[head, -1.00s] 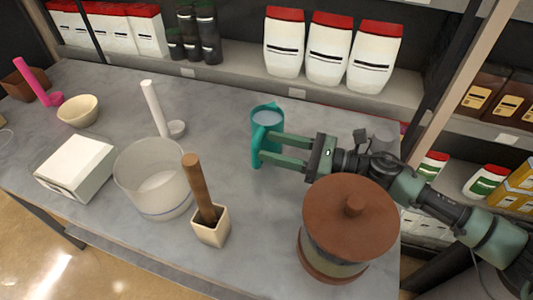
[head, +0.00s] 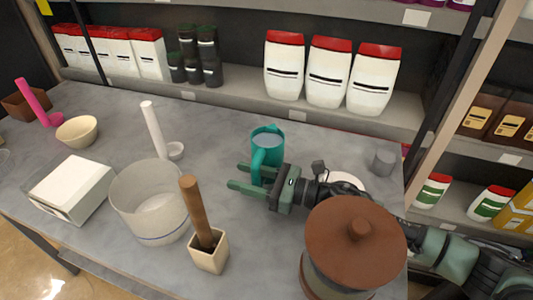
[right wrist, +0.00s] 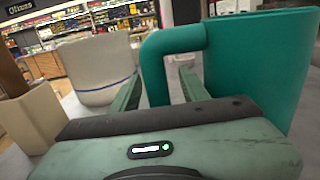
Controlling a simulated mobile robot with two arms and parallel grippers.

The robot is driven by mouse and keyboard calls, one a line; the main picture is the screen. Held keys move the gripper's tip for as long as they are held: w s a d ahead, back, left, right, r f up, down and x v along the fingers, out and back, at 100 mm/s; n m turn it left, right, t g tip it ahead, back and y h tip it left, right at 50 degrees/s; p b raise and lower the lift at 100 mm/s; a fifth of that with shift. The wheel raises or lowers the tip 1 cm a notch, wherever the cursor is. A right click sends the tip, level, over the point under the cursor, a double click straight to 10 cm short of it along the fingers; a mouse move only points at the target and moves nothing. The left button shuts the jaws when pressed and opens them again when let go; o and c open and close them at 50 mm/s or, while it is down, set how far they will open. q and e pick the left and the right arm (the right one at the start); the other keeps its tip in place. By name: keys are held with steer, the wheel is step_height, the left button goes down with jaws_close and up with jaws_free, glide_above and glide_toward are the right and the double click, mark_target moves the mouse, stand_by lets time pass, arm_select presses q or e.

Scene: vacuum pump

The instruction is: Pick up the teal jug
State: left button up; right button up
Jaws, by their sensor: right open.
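The teal jug (head: 268,146) stands upright on the grey table, its handle facing the front left. My right gripper (head: 236,176) is open, with its fingers pointing left at the handle side of the jug. In the right wrist view the jug's handle (right wrist: 155,75) shows between the two open fingers (right wrist: 160,92), and the jug's body (right wrist: 255,70) fills the right side. I cannot tell whether a finger touches the handle. My left gripper is not in view.
A brown-lidded pot (head: 355,245) stands close in front of my right arm. A beige holder with a wooden handle (head: 208,250), a clear bowl (head: 150,205) and a white pestle (head: 152,130) stand left. White bottles (head: 328,72) line the shelf behind.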

jaws_close()
stand_by(1.4)
steer(key=shift+w+r, duration=0.1)
steer(key=shift+r, duration=0.05)
